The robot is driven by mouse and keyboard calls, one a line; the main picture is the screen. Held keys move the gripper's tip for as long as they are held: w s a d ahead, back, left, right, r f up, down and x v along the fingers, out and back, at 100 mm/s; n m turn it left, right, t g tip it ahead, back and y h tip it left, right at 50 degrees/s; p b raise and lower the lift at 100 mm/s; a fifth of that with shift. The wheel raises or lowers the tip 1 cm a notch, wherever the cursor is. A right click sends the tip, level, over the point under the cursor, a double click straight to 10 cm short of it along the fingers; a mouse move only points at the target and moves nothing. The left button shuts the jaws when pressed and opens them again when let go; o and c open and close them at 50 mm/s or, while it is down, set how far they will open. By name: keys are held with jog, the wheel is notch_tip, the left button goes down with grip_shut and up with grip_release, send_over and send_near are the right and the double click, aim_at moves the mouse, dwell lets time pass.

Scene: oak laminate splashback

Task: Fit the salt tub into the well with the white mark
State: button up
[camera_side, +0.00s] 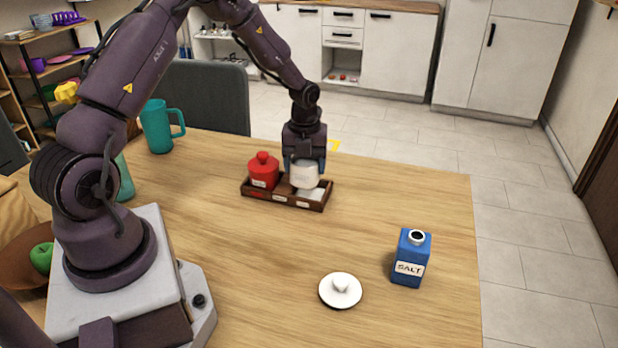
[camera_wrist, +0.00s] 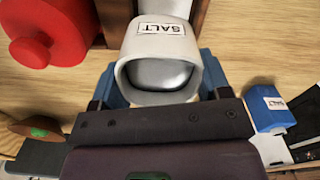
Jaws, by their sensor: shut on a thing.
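The white salt tub (camera_side: 304,175) has no lid on, and its SALT label shows in the wrist view (camera_wrist: 156,45). My gripper (camera_side: 304,163) points down and is shut on the tub, one finger on each side. The tub is upright over the middle-to-right part of the dark wooden tray (camera_side: 283,203). A white patch (camera_side: 317,193) shows in the tray's right well, beside and partly behind the tub. I cannot tell whether the tub's base touches the tray. A red lidded tub (camera_side: 263,172) stands in the left well; it also shows in the wrist view (camera_wrist: 50,35).
A white round lid (camera_side: 340,290) lies on the table at the front. A blue SALT carton (camera_side: 411,258) stands to its right. A teal mug (camera_side: 157,127) stands at the back left and a bowl with a green apple (camera_side: 41,258) at left. The table right of the tray is clear.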

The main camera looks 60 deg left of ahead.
aim_at(309, 178)
jog(key=shift+w+a+f, duration=0.2)
jog(key=shift+w+f, duration=0.3)
jog(key=shift+f, duration=0.05)
jog(key=shift+w+a+f, duration=0.1)
jog(key=shift+w+f, duration=0.1)
jog(key=shift+f, duration=1.6)
jog(key=shift+f, duration=0.1)
jog(key=o, duration=1.2)
